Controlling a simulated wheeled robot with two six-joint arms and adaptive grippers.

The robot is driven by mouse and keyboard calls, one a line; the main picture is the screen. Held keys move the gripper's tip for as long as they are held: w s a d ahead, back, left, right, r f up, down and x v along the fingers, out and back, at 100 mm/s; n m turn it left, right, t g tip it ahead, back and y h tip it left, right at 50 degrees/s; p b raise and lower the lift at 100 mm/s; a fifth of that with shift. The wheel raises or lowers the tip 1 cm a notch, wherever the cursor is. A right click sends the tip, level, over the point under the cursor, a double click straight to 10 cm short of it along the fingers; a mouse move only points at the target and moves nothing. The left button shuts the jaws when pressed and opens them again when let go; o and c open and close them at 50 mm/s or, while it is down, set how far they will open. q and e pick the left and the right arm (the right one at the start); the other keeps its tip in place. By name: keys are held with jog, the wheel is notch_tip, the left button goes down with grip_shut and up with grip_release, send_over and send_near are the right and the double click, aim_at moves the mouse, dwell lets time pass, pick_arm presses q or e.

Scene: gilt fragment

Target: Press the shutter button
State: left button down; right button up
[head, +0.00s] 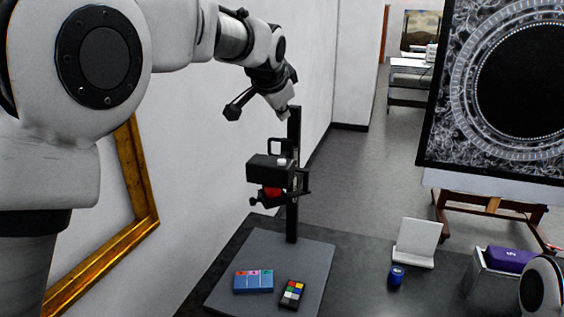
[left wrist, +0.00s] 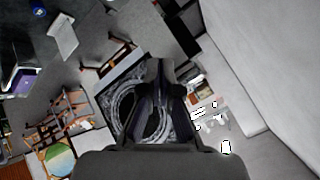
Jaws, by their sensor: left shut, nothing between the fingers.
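A black camera (head: 262,170) with a red part under it is mounted on a dark upright column (head: 294,210) rising from a grey baseboard (head: 255,262). A small pale knob (head: 282,161) on top of the camera may be the shutter button; it is too small to be sure. My left gripper (head: 286,111) is above the camera, close to the column's top in the picture, apart from the knob. Its fingers, also in the left wrist view (left wrist: 160,68), are closed and empty. The camera does not show clearly in the left wrist view. My right gripper is out of view.
A blue box (head: 253,282) and a colour chart (head: 292,294) lie on the baseboard. A white stand (head: 417,242), a small blue jar (head: 396,275) and a box with a purple item (head: 510,259) are to the right. A gold frame (head: 142,190) leans on the left wall.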

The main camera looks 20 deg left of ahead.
aim_at(281, 161)
pick_arm(q)
notch_tip(281, 161, down, 8)
jog(key=b, duration=0.6)
jog(key=shift+b, duration=0.3)
jog(key=shift+f, duration=0.25)
jog(key=shift+r, duration=0.1)
jog(key=shift+s, duration=0.15)
dwell(0.3)
jog(key=shift+f, duration=0.45)
